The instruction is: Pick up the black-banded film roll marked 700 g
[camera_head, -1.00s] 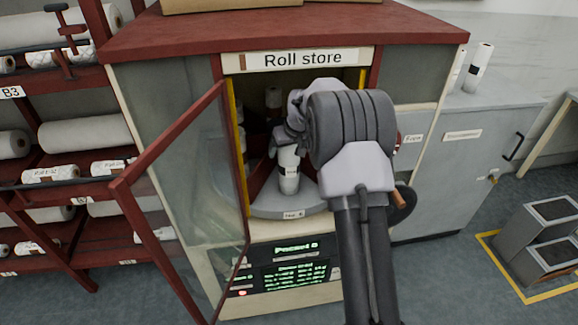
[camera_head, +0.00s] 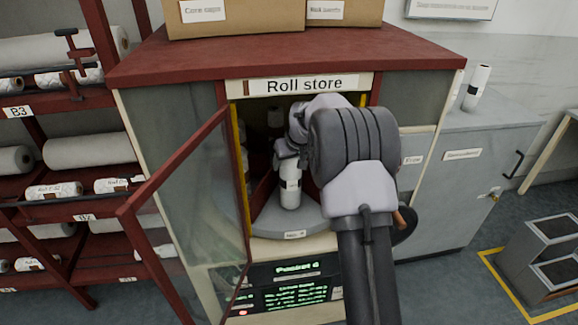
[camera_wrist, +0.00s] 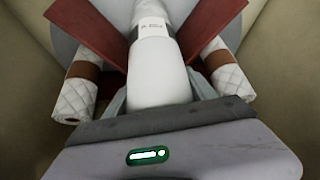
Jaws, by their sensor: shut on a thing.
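A white roll (camera_head: 290,194) with a dark band stands upright on the grey round turntable (camera_head: 272,224) inside the open roll store. My gripper (camera_head: 287,158) reaches in from the right and is shut on the upper part of this roll. In the wrist view the roll (camera_wrist: 156,78) runs up the middle between my gripper's fingers (camera_wrist: 158,98), with a small printed label at its far end. The print is too small to read, so I cannot tell its weight mark. Whether its base touches the turntable is unclear.
Red dividers (camera_wrist: 207,25) flank the roll. Quilted rolls with brown bands stand in the pockets to the left (camera_wrist: 77,92) and right (camera_wrist: 230,80). The glass door (camera_head: 190,200) stands open at the left. A lit display (camera_head: 295,285) is below.

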